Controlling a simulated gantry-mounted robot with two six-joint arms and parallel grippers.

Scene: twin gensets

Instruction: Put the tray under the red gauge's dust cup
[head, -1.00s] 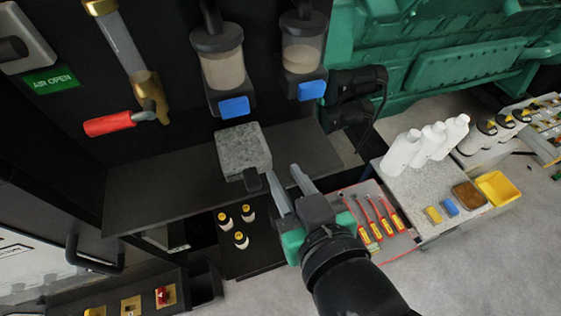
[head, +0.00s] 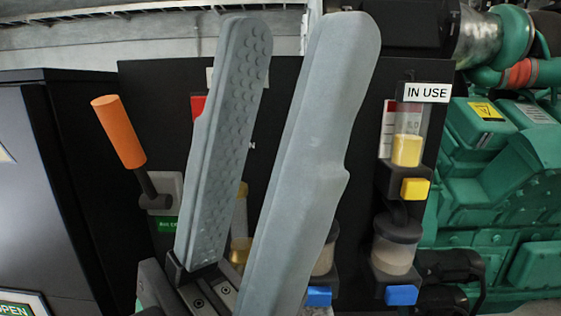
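My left gripper (head: 296,42) fills the middle of the head view, very close to the camera and pointing up. Its two long grey fingers stand apart with a clear gap and nothing between them. Behind it, a clear dust cup (head: 396,252) with pale contents and a blue tab hangs at the right of the black panel. A second cup (head: 325,262) with a blue tab (head: 318,296) is mostly hidden by the right finger. A red patch (head: 198,106) shows beside the left finger; I cannot tell whether it is the red gauge. The tray and my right gripper are out of view.
An orange-handled lever (head: 119,132) sticks out at the left of the black panel (head: 290,75). An "IN USE" sign (head: 426,92) hangs above a yellow-filled bowl (head: 406,150) at the right. A green engine (head: 500,190) stands beyond.

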